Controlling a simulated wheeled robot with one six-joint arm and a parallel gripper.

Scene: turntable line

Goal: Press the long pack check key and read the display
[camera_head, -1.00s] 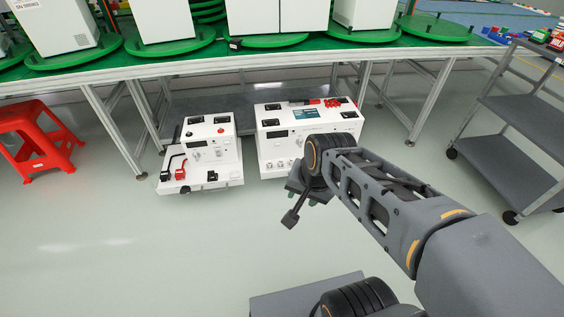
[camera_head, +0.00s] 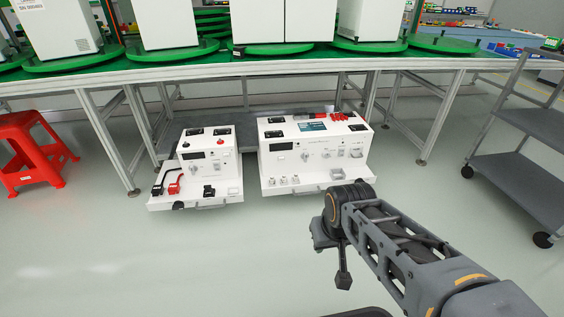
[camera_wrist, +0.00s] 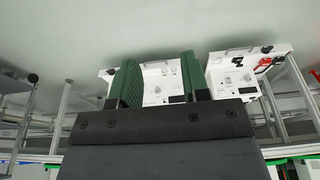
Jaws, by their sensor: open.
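The smaller left unit (camera_head: 209,172) has a small dark display (camera_head: 197,156), black and red clips and a red knob. The larger right unit (camera_head: 315,155) has its own dark display (camera_head: 281,147), several small front controls and red parts on top. I cannot tell which control is the long pack check key, and no display reading is legible. My gripper (camera_wrist: 158,60) is open and empty, its green fingers apart. In the inverted wrist view the larger unit (camera_wrist: 158,88) shows between and behind the fingers, apart from them.
The green-topped bench (camera_head: 290,68) with turntables and white cabinets runs above the units, its metal legs close on both sides. A red stool (camera_head: 30,150) stands left and a grey shelf trolley (camera_head: 520,170) right. The floor in front is clear.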

